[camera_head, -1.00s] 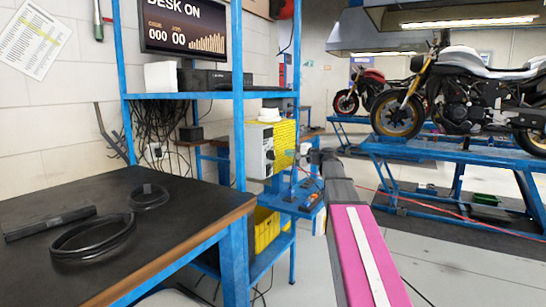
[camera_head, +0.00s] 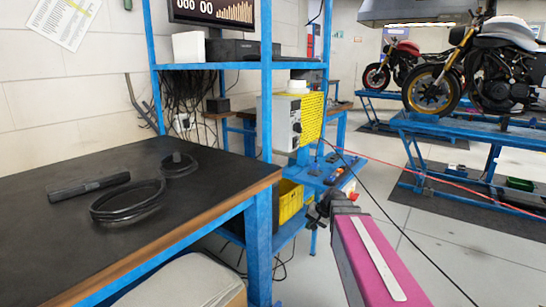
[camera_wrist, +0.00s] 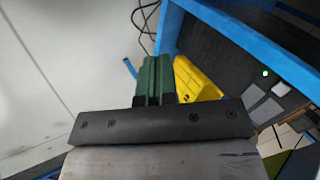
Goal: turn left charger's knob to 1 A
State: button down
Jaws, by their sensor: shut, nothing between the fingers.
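A charger with a yellow perforated cover (camera_head: 313,118) and a grey front panel (camera_head: 283,120) stands on the blue rack in the head view. A small dark knob (camera_head: 297,128) shows on its panel; its setting is too small to read. I cannot make out a second charger. My gripper (camera_head: 316,216) is below and a little right of the charger, apart from it. In the wrist view its green fingers (camera_wrist: 153,78) are together and empty. The charger panel is not recognisable in the wrist view.
A black-topped bench (camera_head: 60,240) with coiled cables (camera_head: 128,202) is at left. A blue rack post (camera_head: 266,100) stands left of the charger. A yellow crate (camera_head: 290,202) sits low on the rack. Motorcycles on blue lifts (camera_head: 465,130) are at right, with open floor before them.

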jog(key=c, duration=1.8)
grip_release()
jog(key=s+d+f+n+g+h, duration=0.1)
jog(key=s+f, duration=0.2)
jog(key=s, duration=0.1)
jog(key=s+d+f+n+g+h, duration=0.1)
jog(key=s+f+h, duration=0.1)
jog(key=s, duration=0.3)
jog(key=s+d+f+h, duration=0.1)
jog(key=s+f+h, duration=0.1)
jog(key=s+f, duration=0.2)
jog(key=shift+s+d+f+n+g, duration=0.25)
jog(key=shift+f+n+g, duration=0.15)
jog(key=o, duration=0.5)
jog(key=shift+s+d, duration=0.1)
jog(key=shift+o, duration=1.2)
jog(key=w+a+r+m+t+y, duration=0.1)
jog(key=w+a+r+m+y, duration=0.1)
jog(key=w+r+m, duration=0.3)
jog(key=w+y, duration=0.1)
jog(key=w, duration=0.3)
jog(key=shift+r+t, duration=0.15)
jog(key=shift+t, duration=0.15)
jog(key=m+t+y, duration=0.9)
jog(key=m+y, duration=0.2)
jog(key=m, duration=0.7)
send_near(298, 128)
jog(key=x, duration=0.8)
jog(key=shift+w, duration=0.55)
grip_shut()
